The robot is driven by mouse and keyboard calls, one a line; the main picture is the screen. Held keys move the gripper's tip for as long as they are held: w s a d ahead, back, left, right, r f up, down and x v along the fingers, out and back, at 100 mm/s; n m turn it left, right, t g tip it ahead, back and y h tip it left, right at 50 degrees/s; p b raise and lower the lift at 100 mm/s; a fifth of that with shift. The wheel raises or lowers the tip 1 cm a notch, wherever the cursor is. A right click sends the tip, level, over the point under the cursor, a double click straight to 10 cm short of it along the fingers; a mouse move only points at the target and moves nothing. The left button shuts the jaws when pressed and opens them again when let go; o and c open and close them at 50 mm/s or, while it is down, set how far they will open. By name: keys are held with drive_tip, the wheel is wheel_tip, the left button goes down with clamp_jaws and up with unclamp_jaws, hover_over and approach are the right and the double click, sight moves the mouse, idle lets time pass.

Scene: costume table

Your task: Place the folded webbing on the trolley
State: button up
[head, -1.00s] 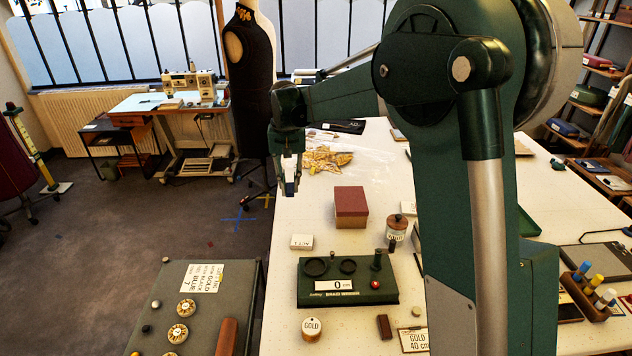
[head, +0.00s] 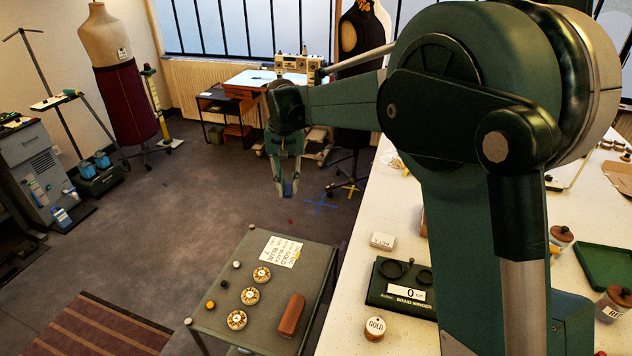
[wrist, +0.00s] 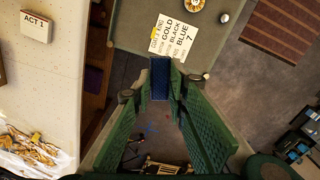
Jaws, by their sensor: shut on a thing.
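My gripper (head: 286,190) is shut on the small blue folded webbing (wrist: 160,80), which shows between the fingertips in the wrist view. In the head view the webbing (head: 288,187) is a small blue patch at the fingertips. The gripper hangs in the air, fingers down, and in the picture it is above the far edge of the trolley, over the floor. The trolley (head: 318,272) has a grey-green top. It also shows at the top of the wrist view (wrist: 138,28), ahead of the fingertips.
The trolley bears a written card (head: 282,251), several patterned round spools (head: 249,296), small knobs and a brown case (head: 291,315). The white table (head: 370,220) with a braid winder (head: 390,290) stands right of the trolley. Bare trolley top shows around the card.

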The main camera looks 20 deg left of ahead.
drive_tip(key=s+a, duration=0.5)
drive_tip(key=a, duration=0.3)
drive_tip(key=n, duration=0.1)
hover_over(268, 252)
wheel_tip(268, 252, down, 18)
drive_tip(key=shift+f, duration=0.35)
drive_tip(key=shift+f, duration=0.2)
drive_tip(key=shift+f+b, duration=0.8)
drive_tip(key=shift+f, duration=2.4)
drive_tip(key=shift+f+b, duration=0.3)
drive_tip(key=shift+f, duration=0.2)
drive_tip(key=o, duration=1)
drive_tip(key=shift+r, duration=0.1)
